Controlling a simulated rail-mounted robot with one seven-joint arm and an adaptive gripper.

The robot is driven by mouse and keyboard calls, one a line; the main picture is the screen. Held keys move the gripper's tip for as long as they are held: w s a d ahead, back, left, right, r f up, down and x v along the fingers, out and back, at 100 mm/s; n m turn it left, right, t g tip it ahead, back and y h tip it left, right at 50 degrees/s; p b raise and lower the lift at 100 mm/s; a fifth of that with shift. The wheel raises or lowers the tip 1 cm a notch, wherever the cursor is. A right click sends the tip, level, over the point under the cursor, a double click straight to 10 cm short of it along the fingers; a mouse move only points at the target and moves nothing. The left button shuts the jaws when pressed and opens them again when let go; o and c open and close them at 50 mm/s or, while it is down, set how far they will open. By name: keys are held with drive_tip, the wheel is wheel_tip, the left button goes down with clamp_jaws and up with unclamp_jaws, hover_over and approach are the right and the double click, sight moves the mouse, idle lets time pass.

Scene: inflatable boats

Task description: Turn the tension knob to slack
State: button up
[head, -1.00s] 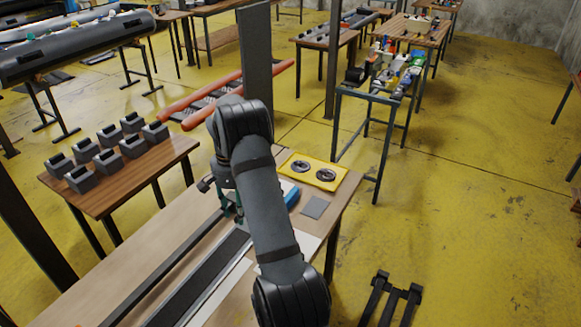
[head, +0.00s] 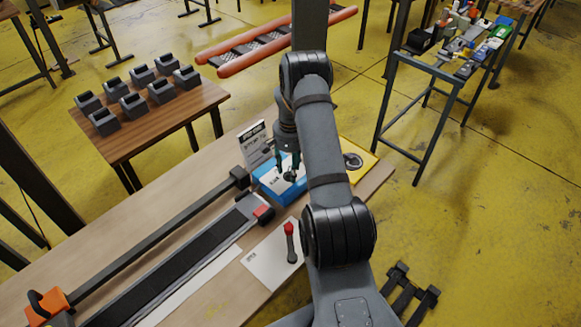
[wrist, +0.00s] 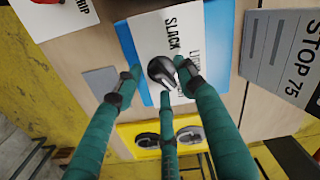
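The tension knob (wrist: 161,71) is a black round knob with a pointer, on a blue box (wrist: 128,47) with a white label. The label reads "SLACK" beside the knob, with a second word partly hidden. In the head view the blue box (head: 268,188) stands on the workbench, the dark knob (head: 290,177) on top. My gripper (head: 287,163) is above the box, pointing down. In the wrist view its three teal fingers (wrist: 160,78) are spread around the knob. Gaps show on some sides; I cannot tell whether any fingertip touches it.
A sign reading "STOP 75" (wrist: 282,48) stands close beside the box. A yellow plate with round black parts (head: 352,160) lies behind. A red-topped lever (head: 290,240) stands on a white plate in front. A long dark rail (head: 180,265) runs to the left.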

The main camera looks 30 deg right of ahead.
drive_tip(key=shift+d, duration=0.15)
drive_tip(key=shift+c, duration=0.7)
clamp_jaws()
